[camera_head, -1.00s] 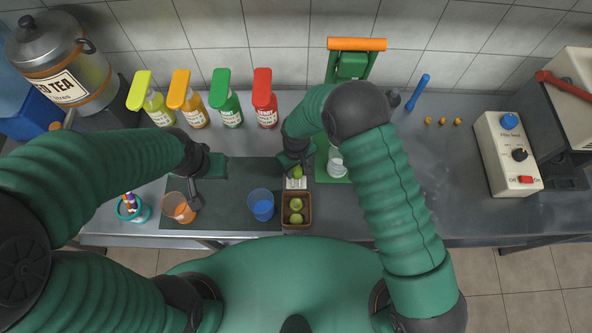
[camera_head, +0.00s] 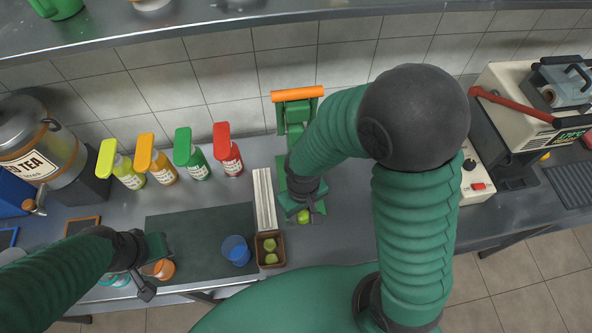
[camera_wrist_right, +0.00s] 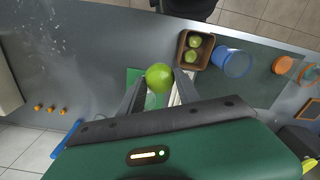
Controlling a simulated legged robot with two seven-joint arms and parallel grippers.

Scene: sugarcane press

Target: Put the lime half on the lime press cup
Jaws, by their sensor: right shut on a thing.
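My right gripper (camera_head: 308,207) is shut on a green lime half (camera_head: 304,215). In the right wrist view the lime half (camera_wrist_right: 159,77) sits between the two finger tips (camera_wrist_right: 158,84). The green lime press (camera_head: 295,113) with its orange handle (camera_head: 297,93) stands at the back, behind my right gripper. My right arm and gripper hide most of its lower part, and I cannot make out the press cup. In the wrist view part of its green base (camera_wrist_right: 134,75) shows beside the lime half. My left gripper (camera_head: 150,268) is open and empty above an orange cup.
A brown box (camera_head: 257,262) with limes stands at the front edge, left of my right gripper. A blue cup (camera_head: 236,250) and the orange cup (camera_head: 163,269) are left of it. Several bottles (camera_head: 228,157) line the back.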

